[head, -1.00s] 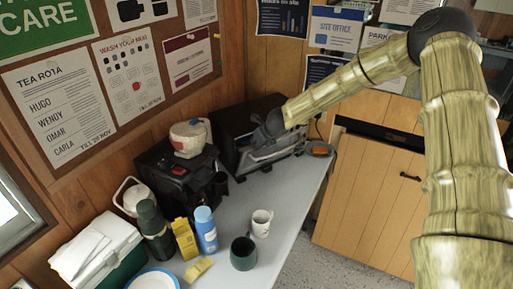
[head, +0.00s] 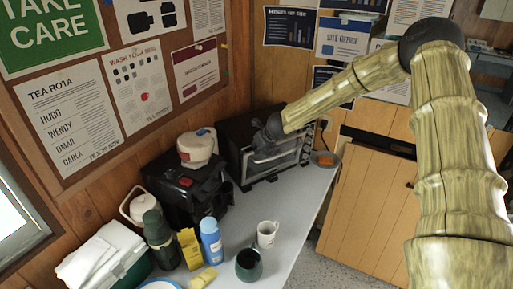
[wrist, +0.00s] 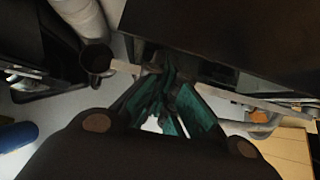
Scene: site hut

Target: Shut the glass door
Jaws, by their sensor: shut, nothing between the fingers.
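The glass door (head: 286,154) is on the front of a small dark oven (head: 237,130) on the table. The door stands upright or nearly so against the oven front; I cannot tell whether a small gap remains. My gripper (head: 262,136) is at the left part of the door's front, close to its upper edge, and hides that part. In the wrist view my green-sided fingers (wrist: 166,100) are together and empty, below the dark oven body (wrist: 230,35). Contact between the fingers and the door is not clear.
A black coffee machine (head: 180,192) stands left of the oven. A white mug (head: 267,234), dark green mug (head: 248,264), blue bottle (head: 211,241) and yellow carton (head: 190,249) stand nearer. The table's middle (head: 290,205) is clear.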

